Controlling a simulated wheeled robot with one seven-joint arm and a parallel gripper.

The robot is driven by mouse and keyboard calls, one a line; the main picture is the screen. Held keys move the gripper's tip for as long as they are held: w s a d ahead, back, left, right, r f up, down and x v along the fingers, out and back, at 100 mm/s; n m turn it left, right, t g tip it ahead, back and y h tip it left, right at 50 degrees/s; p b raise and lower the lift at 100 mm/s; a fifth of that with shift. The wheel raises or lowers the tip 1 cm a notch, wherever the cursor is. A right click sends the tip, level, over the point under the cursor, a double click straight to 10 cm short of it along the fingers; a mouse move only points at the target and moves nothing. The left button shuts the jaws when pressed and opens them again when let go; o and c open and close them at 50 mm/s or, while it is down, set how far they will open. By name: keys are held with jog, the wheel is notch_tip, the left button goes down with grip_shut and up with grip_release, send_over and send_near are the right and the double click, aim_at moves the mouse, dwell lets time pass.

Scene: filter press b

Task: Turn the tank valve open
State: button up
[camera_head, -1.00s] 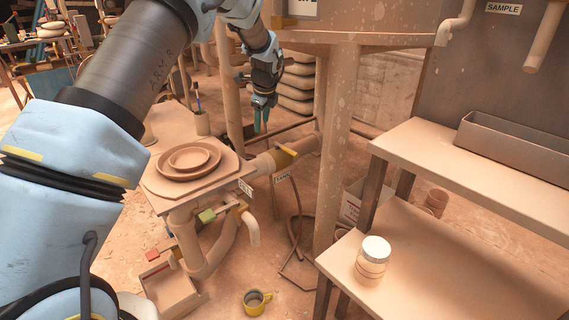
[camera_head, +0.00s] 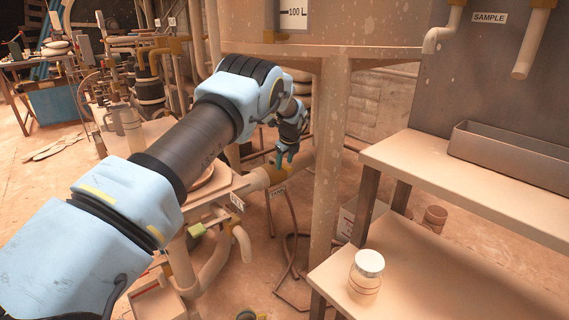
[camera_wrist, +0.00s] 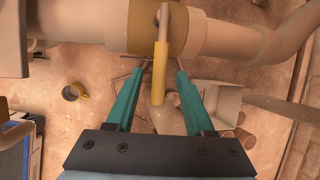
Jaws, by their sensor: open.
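The tank valve (camera_wrist: 133,25) is a brass-coloured body on a thick beige pipe, with a lever ending in a yellow grip (camera_wrist: 160,75). In the wrist view the lever points towards my gripper (camera_wrist: 157,73). My gripper is open, its teal fingers on either side of the yellow grip, with a gap visible on both sides.
The tank's leg (camera_head: 328,150) stands just right of my gripper. A second valve with a green handle (camera_head: 196,231) is lower left. A bench (camera_head: 400,265) with a lidded jar (camera_head: 366,272) is at the right. A yellow-handled cup (camera_wrist: 73,92) lies below the pipe.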

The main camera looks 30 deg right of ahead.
jog(key=shift+w+f, duration=0.15)
jog(key=shift+f, duration=0.05)
grip_shut()
dwell(0.4)
dwell(1.0)
